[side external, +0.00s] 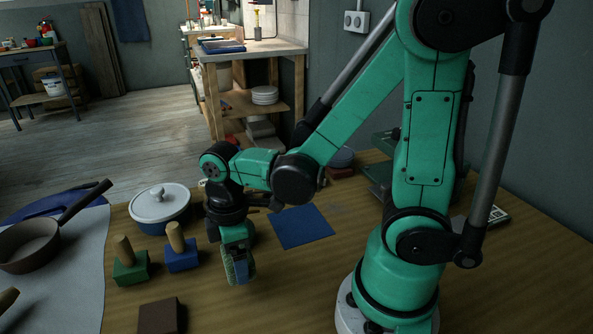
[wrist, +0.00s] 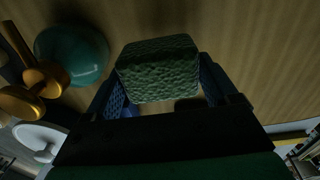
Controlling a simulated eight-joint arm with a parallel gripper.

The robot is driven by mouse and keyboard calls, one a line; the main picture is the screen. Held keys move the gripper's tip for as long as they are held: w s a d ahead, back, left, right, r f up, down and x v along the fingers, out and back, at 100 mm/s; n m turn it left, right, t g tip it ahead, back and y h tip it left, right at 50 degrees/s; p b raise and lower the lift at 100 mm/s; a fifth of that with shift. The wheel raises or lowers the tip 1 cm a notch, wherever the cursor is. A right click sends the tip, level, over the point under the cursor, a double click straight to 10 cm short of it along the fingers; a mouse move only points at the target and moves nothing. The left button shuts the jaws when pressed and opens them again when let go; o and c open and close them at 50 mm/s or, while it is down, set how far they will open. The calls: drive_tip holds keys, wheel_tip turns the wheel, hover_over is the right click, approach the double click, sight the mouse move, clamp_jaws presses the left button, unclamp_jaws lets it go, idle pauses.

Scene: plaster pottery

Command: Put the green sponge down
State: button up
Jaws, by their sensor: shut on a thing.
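The green sponge (wrist: 158,68) is a rough, textured block in the wrist view. My gripper (wrist: 162,88) is shut on it, with a blue finger on each side. In the side external view my gripper (side external: 238,262) points down over the wooden table, right of the blue block. The sponge's green edge (side external: 229,270) shows there beside a blue finger, partly hidden by it. The sponge hangs low over the tabletop; I cannot tell whether it touches.
Left of my gripper stand a lidded pot (side external: 158,212), a blue block with a wooden handle (side external: 181,258) and a green one (side external: 131,270). A brown block (side external: 160,316) lies in front. A blue square mat (side external: 301,227) lies right of it.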

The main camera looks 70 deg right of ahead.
drive_tip(key=shift+f, duration=1.45)
drive_tip(key=o, duration=1.2)
drive_tip(key=shift+f, duration=0.15)
